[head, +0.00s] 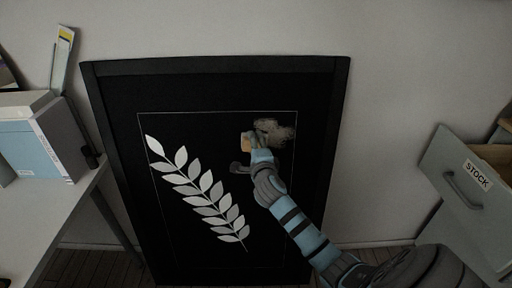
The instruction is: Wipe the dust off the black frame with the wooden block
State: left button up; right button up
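The black frame (215,92) stands against the wall, with a white leaf branch picture on its dark panel. A patch of grey-tan dust (280,130) lies on the upper right of the panel. My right gripper (252,152) comes in from the lower right and is at the left edge of the dust. It is shut on the wooden block (246,142), a small tan piece partly hidden by the fingers. The block appears at the panel's surface; I cannot tell if it touches. My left gripper is not in view.
A grey table (55,208) with a blue-grey box (40,146) stands at the left. A grey cabinet with an open drawer labelled STOCK (455,190) stands at the right. Bare wall (390,90) lies between the frame and the drawer.

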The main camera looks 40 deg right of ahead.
jog(key=shift+w+d+b, duration=0.35)
jog(key=shift+w, duration=0.1)
